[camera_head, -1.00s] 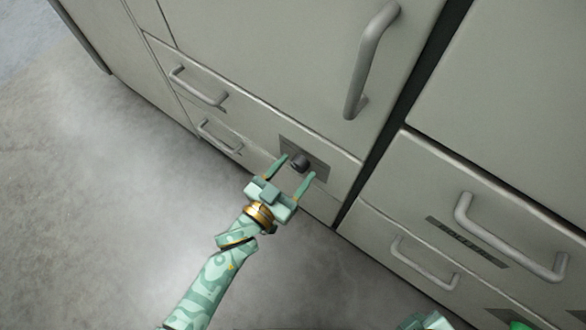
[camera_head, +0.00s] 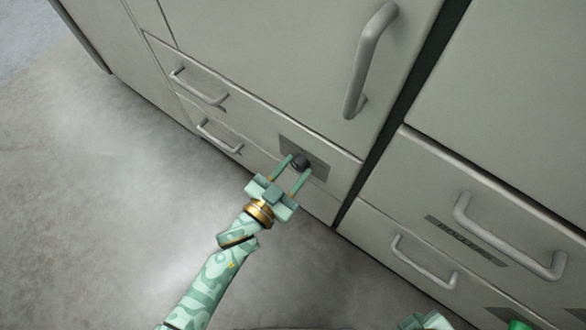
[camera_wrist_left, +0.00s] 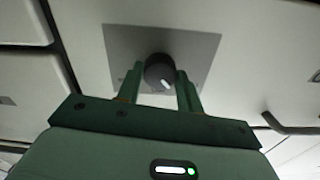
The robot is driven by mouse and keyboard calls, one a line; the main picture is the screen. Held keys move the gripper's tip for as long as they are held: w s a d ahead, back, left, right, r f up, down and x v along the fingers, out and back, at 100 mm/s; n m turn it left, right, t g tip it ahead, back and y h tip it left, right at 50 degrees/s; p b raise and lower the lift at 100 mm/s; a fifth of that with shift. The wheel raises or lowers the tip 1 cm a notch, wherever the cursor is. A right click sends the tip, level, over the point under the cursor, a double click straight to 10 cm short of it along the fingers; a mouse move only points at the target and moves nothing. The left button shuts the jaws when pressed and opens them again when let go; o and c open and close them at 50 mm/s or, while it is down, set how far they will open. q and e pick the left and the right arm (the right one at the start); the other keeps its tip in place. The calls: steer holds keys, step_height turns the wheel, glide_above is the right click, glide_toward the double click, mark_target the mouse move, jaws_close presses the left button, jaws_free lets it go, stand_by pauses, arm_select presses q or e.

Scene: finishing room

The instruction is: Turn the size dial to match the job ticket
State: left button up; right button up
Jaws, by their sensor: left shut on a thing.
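The size dial (camera_head: 300,161) is a small dark round knob on a grey square plate (camera_head: 318,167) set in a cabinet front. My left gripper (camera_head: 298,164) is shut on the dial, one finger on each side. In the left wrist view, the dial (camera_wrist_left: 159,72) sits between the two green fingers (camera_wrist_left: 160,82), and a pale pointer mark on it points down and to the right. Faint markings on the plate (camera_wrist_left: 195,50) are too small to read and partly hidden by the fingers. No job ticket can be made out.
Drawer handles (camera_head: 200,88) lie left of the dial, and a long door handle (camera_head: 370,60) is above it. More drawers with handles (camera_head: 510,238) and a dark label (camera_head: 466,241) are at the right. A green round thing (camera_head: 519,325) shows at the bottom right. The floor (camera_head: 90,200) is clear.

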arm_select(q)
steer(key=m, duration=0.5)
steer(key=shift+m, duration=1.5)
steer(key=o, duration=1)
steer(key=shift+s+a, duration=0.1)
